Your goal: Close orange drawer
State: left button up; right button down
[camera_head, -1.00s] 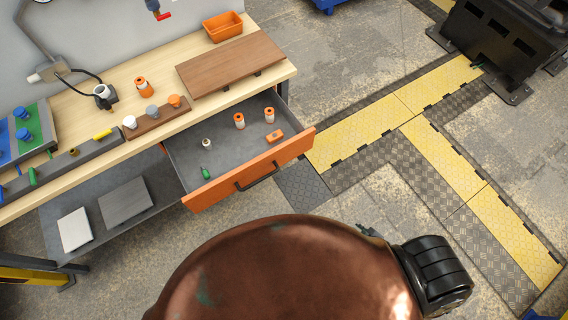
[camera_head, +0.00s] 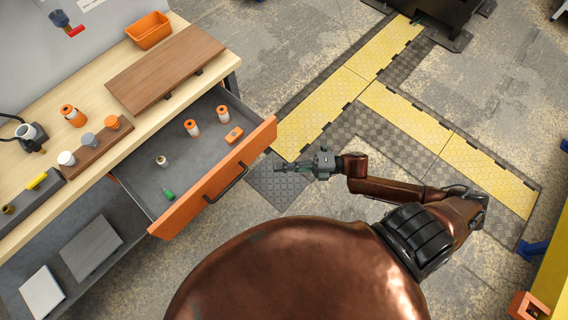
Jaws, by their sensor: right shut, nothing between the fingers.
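The orange drawer (camera_head: 212,181) is pulled out from under the workbench, with a dark handle (camera_head: 228,186) on its orange front. Inside its grey tray lie two orange-and-white cylinders, an orange block, a small pale cylinder and a green piece. My right gripper (camera_head: 281,168) is shut and empty, just to the right of the drawer front and apart from it, pointing left. My left gripper is not in view.
The wooden workbench (camera_head: 84,130) carries a brown board (camera_head: 166,68), an orange bin (camera_head: 147,30) and a rack of small cylinders. A lower shelf (camera_head: 64,262) holds two flat plates. Floor right of the drawer is open, with yellow-and-black mats (camera_head: 403,118).

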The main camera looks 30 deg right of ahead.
aim_at(243, 161)
jog(key=w+a, duration=0.3)
jog(key=w+a+b, duration=0.1)
jog(key=w+a, duration=0.2)
jog(key=w, duration=0.1)
jog(key=shift+a+f+b, duration=0.1)
jog(key=shift+a+b, duration=0.05)
jog(key=shift+b, duration=0.15)
